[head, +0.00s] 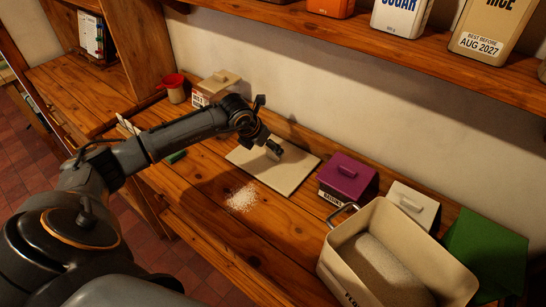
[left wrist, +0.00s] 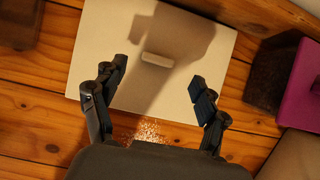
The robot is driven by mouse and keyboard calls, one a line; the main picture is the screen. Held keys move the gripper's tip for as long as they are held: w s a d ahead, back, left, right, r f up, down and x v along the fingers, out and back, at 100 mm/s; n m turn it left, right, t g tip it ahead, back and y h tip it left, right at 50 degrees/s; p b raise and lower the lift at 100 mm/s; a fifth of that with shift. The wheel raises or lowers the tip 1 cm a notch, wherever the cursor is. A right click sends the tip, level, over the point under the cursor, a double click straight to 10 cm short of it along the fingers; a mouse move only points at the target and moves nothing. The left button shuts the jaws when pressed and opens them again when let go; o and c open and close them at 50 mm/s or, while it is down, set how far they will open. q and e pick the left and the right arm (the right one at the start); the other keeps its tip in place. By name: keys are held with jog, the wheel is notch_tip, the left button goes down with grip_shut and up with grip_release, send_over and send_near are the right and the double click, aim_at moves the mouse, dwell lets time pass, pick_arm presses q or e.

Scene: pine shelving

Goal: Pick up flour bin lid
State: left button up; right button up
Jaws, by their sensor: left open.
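The flour bin lid (head: 286,180) is a flat cream rectangle lying on the wooden counter. It also shows in the left wrist view (left wrist: 105,35), with its small bar handle (left wrist: 157,60) near the middle. My left gripper (head: 272,148) is above the lid, pointing down. In the left wrist view its open fingers (left wrist: 157,78) are to either side of the handle, slightly below it in the picture, and nothing is between them. The open flour bin (head: 345,262) stands at lower right, partly filled with pale contents. My right gripper is not in view.
White powder (head: 242,198) is spilled in front of the lid. A purple-lidded bin (head: 347,176), a white-lidded bin (head: 414,203) and a green box (head: 484,250) stand to the right. A red-topped pot (head: 173,86) is at back left. A shelf (head: 380,50) runs above.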

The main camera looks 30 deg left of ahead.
aim_at(272, 154)
pick_arm(q)
jog(key=shift+w+f+p, duration=0.15)
jog(key=shift+f+p, duration=0.2)
jog(key=shift+f, duration=0.05)
jog(key=p+x, duration=0.1)
jog(key=x, duration=0.3)
jog(key=shift+f+p, duration=0.15)
jog(key=shift+p, duration=0.2)
jog(key=shift+f, duration=0.25)
jog(key=shift+c, duration=0.2)
jog(key=c, duration=1.1)
